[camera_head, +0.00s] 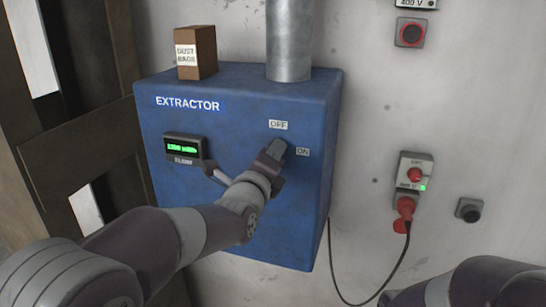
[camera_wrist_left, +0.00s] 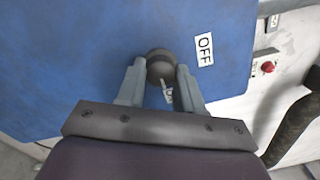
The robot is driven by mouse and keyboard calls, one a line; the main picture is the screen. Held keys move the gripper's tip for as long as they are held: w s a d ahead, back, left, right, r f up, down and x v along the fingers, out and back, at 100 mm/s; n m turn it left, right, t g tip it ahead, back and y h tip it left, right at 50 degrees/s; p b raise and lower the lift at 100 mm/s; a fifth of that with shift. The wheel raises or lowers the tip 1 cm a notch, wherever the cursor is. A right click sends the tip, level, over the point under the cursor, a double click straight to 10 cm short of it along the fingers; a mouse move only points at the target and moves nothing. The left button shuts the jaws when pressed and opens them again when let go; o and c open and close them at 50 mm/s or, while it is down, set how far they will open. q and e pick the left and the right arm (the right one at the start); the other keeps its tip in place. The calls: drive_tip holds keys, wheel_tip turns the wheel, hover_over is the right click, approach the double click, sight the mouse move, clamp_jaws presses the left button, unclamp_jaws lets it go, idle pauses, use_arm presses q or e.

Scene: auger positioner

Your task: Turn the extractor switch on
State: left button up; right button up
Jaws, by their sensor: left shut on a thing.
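The blue extractor box (camera_head: 235,105) is fixed to the wall, with an OFF label (camera_head: 278,125) and an ON label (camera_head: 303,152) on its front. My left gripper (camera_head: 275,153) is at the switch beside these labels. In the left wrist view, its two fingers (camera_wrist_left: 160,72) are shut on the dark round switch knob (camera_wrist_left: 158,56). A pale pointer on the knob points down toward a white label partly hidden between the fingers. The OFF label (camera_wrist_left: 204,50) is to the knob's right there. My right gripper is out of view.
A flow display (camera_head: 184,148) on the box is lit with green digits. A dust bags carton (camera_head: 195,52) and a metal pipe (camera_head: 289,40) stand on top. A wall socket with a red plug (camera_head: 404,207) and a hanging cable is at the right.

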use_arm(q)
drive_tip(key=o, duration=1)
drive_tip(key=shift+o, duration=0.2)
drive_tip(key=b+v, duration=0.4)
drive_tip(key=v, duration=0.8)
drive_tip(key=shift+s+a+f, duration=0.15)
drive_tip(key=shift+s, duration=0.15)
